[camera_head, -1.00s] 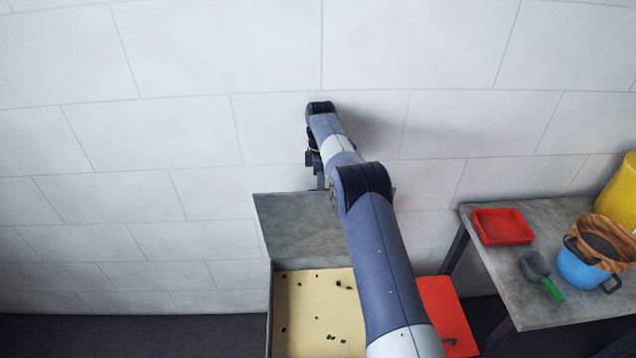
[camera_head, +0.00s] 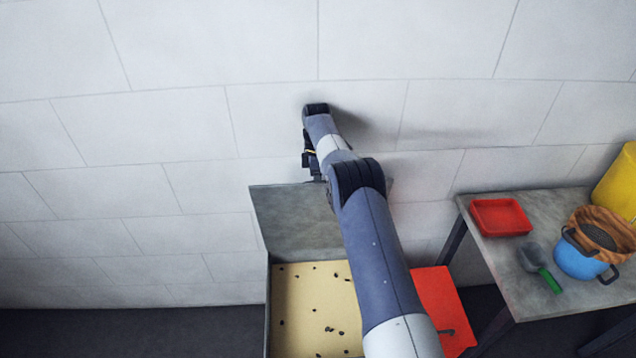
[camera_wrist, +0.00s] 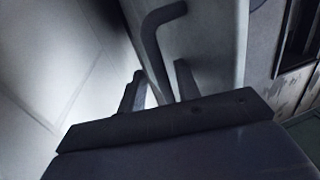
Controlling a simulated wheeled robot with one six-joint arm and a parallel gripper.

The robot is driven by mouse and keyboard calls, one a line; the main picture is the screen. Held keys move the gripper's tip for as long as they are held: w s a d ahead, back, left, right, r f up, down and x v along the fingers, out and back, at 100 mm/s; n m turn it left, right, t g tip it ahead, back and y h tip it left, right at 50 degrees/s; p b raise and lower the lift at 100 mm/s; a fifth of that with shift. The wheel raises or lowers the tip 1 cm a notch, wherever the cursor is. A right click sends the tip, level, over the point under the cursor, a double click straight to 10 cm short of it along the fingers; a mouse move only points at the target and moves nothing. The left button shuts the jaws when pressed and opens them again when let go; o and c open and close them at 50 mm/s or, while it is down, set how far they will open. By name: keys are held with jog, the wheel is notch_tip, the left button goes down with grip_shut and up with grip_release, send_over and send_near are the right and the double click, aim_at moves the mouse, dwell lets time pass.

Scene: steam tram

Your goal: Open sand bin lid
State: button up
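The sand bin (camera_head: 268,320) stands against the wall. Its grey lid (camera_head: 290,215) is swung up toward the wall, and pale sand with dark specks (camera_head: 310,300) shows inside. My gripper (camera_head: 316,173) is at the lid's upper edge, partly hidden by my arm. In the wrist view, my gripper (camera_wrist: 157,80) has its two fingers apart. A dark bent handle (camera_wrist: 150,35) rises between and beyond them, beside a grey panel (camera_wrist: 215,45) that looks like the lid. I cannot tell whether a finger touches the handle.
A red object (camera_head: 440,300) stands right of the bin. A grey table (camera_head: 480,255) further right holds a red tray (camera_head: 500,217), a green-handled scoop (camera_head: 540,265), a blue pot (camera_head: 580,263) and a yellow container (camera_head: 618,185). The white wall (camera_head: 180,130) is close behind my gripper.

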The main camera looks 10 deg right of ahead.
notch_tip(320, 180, up, 10)
jog(key=shift+p, duration=0.4)
dwell(0.6)
